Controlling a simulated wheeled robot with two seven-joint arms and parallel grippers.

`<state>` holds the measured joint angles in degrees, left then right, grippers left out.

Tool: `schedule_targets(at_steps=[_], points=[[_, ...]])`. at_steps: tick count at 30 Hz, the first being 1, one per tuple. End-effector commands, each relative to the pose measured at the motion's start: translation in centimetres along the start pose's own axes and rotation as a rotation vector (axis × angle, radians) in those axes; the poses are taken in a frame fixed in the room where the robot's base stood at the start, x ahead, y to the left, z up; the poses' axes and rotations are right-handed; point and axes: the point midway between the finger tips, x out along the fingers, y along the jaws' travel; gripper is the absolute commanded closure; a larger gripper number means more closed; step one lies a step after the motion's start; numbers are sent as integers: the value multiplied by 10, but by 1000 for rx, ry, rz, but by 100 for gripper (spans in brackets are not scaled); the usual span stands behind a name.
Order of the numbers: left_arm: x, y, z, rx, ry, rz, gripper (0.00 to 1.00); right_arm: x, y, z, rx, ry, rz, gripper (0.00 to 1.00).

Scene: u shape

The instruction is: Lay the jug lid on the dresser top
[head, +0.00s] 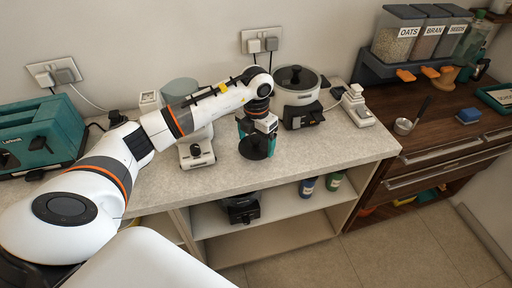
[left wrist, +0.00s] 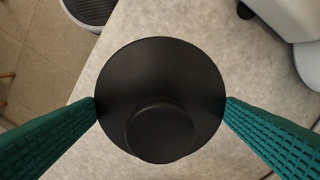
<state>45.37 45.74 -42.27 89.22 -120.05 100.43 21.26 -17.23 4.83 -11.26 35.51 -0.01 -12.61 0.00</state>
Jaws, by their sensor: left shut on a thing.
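The jug lid is a round black disc with a raised round knob. It fills the middle of the left wrist view (left wrist: 160,75) and shows in the head view (head: 257,149) below my left gripper (head: 257,134). The green ribbed fingers are shut on opposite sides of its rim. The lid is over the grey speckled counter, near its front edge; I cannot tell whether it touches. The dresser top (head: 436,133) is dark wood, at the right of the head view, beyond the counter's right end. My right gripper is not in view.
On the dresser stand dispensers (head: 404,42) at the back, a metal ladle (head: 405,125) at the left and a green tray (head: 498,97) at the right. Its middle front is bare. A slow cooker (head: 296,90) and a white device (head: 356,106) stand on the counter.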

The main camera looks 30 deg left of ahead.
Motion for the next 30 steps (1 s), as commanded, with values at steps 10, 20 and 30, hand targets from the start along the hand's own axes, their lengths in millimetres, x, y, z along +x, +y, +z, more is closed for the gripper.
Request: schedule_targets(at_steps=[10, 20, 30], points=[[38, 0, 1, 1, -1, 0, 33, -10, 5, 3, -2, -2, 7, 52], [43, 0, 0, 2, 0, -1, 33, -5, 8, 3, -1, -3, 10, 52], [39, 0, 0, 2, 0, 0, 0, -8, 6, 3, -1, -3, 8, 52]])
